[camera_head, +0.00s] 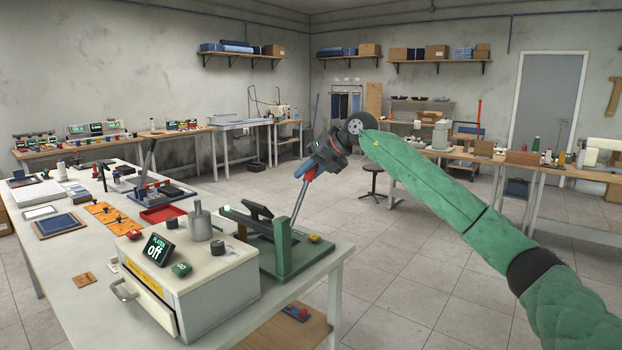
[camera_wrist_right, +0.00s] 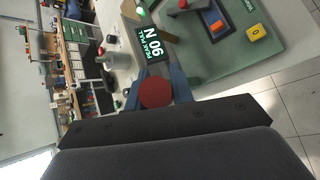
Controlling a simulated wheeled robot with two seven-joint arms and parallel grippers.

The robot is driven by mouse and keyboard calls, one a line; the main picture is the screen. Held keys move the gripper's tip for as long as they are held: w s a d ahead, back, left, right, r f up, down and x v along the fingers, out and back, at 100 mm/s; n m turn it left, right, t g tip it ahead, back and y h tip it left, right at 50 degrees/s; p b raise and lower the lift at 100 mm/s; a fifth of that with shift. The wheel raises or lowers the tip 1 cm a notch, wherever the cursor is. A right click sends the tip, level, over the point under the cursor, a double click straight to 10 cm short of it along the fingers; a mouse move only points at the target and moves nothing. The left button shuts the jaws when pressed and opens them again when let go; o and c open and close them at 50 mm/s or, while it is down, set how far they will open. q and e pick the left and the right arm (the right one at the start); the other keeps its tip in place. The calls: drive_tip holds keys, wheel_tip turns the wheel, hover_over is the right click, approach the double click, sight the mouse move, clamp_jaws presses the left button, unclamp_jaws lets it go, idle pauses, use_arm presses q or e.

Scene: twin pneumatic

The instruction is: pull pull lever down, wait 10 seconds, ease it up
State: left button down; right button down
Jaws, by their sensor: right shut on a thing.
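The pull lever (camera_head: 299,203) is a thin metal rod rising from a green stand (camera_head: 286,258) at the table's right end. It leans slightly right, with its red grip at the top. My right gripper (camera_head: 308,174) is shut on that grip, high above the stand. In the right wrist view, the round red end of the lever grip (camera_wrist_right: 155,92) sits between the blue-grey fingers of my right gripper (camera_wrist_right: 160,80). Beyond it, a dark display (camera_wrist_right: 153,45) shows "PEAK PULL" and a number with N, seen rotated. My left gripper is not in view.
A cream box (camera_head: 190,280) with a display reading "off" stands in front of the stand. A yellow button (camera_head: 314,239) is on the stand's right. The white table (camera_head: 95,290) carries trays and tools further left. Open floor lies to the right.

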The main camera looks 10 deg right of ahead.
drive_tip(key=shift+s+a+r, duration=0.1)
drive_tip(key=shift+s+a, duration=0.1)
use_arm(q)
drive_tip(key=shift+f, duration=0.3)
use_arm(e)
drive_tip(key=shift+a, duration=0.1)
drive_tip(key=c, duration=1.2)
unclamp_jaws()
drive_tip(key=shift+r, duration=0.15)
drive_tip(key=shift+s+d+r+h, duration=0.15)
drive_tip(key=shift+d+r+h, duration=0.05)
drive_tip(key=shift+d+h, duration=0.15)
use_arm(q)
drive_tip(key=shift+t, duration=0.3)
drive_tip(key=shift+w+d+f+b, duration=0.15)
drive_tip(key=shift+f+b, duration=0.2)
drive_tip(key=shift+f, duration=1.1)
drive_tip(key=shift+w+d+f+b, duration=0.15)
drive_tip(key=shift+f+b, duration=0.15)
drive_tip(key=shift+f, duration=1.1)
use_arm(e)
drive_tip(key=v, duration=0.6)
drive_tip(key=shift+s+d+r, duration=0.2)
drive_tip(key=shift+s+d, duration=0.05)
drive_tip(key=shift+d, duration=0.05)
